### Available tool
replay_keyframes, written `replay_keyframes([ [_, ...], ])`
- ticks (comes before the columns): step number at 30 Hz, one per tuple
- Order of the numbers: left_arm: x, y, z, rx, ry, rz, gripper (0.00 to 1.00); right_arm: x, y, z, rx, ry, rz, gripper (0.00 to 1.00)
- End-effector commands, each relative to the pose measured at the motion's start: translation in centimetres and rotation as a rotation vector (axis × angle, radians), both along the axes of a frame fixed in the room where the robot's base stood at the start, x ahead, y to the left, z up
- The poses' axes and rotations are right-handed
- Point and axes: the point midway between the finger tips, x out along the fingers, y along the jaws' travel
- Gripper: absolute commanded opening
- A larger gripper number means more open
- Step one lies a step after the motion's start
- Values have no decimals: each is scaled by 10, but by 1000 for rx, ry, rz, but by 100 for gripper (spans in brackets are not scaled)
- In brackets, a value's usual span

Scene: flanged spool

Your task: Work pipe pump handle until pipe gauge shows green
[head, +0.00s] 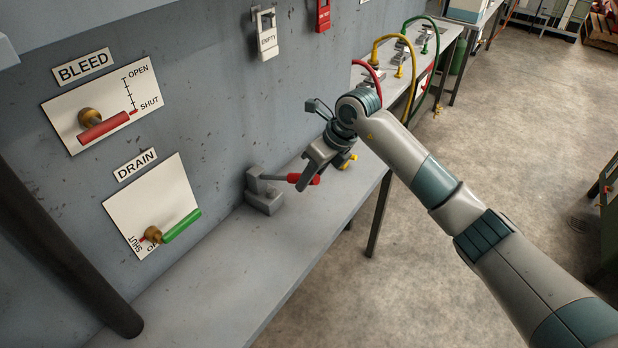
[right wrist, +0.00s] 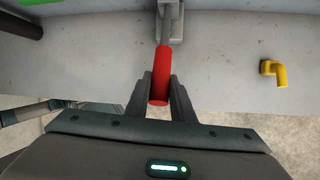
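The pump (head: 264,192) is a grey metal block on the shelf beside the wall. Its handle, a rod with a red grip (head: 293,178), points right, away from the wall. My right gripper (head: 308,180) is at the red grip. In the right wrist view, the red grip (right wrist: 160,78) lies between the two dark fingers, which look closed against its sides. The end of the grip is between the fingers. I see no gauge in either view. My left gripper is not in view.
The wall carries a BLEED panel with a red lever (head: 104,127) by SHUT and a DRAIN panel with a green lever (head: 181,226). A yellow elbow (right wrist: 276,72) sits at the shelf. Colored hoses (head: 375,46) stand beyond.

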Motion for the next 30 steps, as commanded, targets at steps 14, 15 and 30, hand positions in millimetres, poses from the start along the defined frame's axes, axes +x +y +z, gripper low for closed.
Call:
replay_keyframes([
  [14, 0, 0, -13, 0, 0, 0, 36, -1, -3, -9, 24, -18, -1, 0],
  [15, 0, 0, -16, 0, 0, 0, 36, -2, -3, -10, 32, -23, -1, 0],
  [30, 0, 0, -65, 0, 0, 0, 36, -8, -12, -37, 147, -108, -1, 0],
])
